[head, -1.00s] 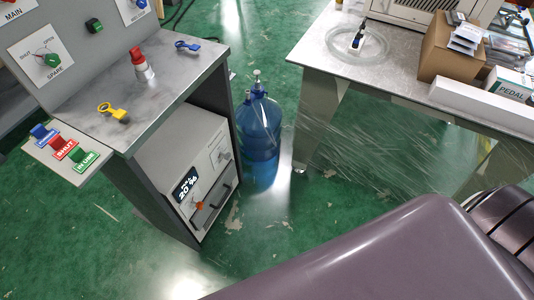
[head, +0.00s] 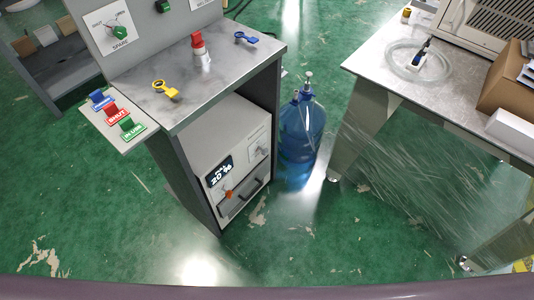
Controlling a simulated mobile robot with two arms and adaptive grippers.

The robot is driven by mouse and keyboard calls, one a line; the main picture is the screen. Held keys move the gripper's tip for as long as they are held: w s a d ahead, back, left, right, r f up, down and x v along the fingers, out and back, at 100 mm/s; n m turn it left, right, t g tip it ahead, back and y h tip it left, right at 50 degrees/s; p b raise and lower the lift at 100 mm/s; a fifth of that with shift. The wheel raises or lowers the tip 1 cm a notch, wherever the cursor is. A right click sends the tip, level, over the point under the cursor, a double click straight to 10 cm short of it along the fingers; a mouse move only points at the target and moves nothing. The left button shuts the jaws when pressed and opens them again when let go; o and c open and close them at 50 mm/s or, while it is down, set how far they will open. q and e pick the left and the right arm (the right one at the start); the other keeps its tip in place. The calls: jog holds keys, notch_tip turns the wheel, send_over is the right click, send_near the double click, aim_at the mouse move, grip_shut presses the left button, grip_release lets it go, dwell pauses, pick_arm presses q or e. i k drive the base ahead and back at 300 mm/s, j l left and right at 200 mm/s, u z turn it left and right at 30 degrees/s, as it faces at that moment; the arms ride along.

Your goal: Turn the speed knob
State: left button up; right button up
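A grey control box (head: 238,150) sits low inside the open cabinet, under its worktop. Its front has a dark display (head: 219,172) reading 20 %. Just below the display is a small orange-red knob (head: 228,194); its exact pointing is too small to tell. A dark handle bar runs beside it. A white plate (head: 258,150) with a small dial or switch is on the right of the same front. The word "speed" cannot be read clearly. Neither of my grippers is in view.
Coloured tags (head: 116,114) lie on a side shelf. A blue water bottle (head: 301,128) stands right of the cabinet, near a wrapped table (head: 385,70). Green floor in front is clear.

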aim_at(265, 151)
jog(key=l+u, duration=0.3)
jog(key=k+l+u, duration=0.1)
jog(key=l+u, duration=0.2)
jog(key=k+l+u, duration=0.15)
jog(key=l+u, duration=0.15)
jog(key=k+l+u, duration=0.25)
jog(key=l, duration=0.2)
jog(key=i, duration=0.1)
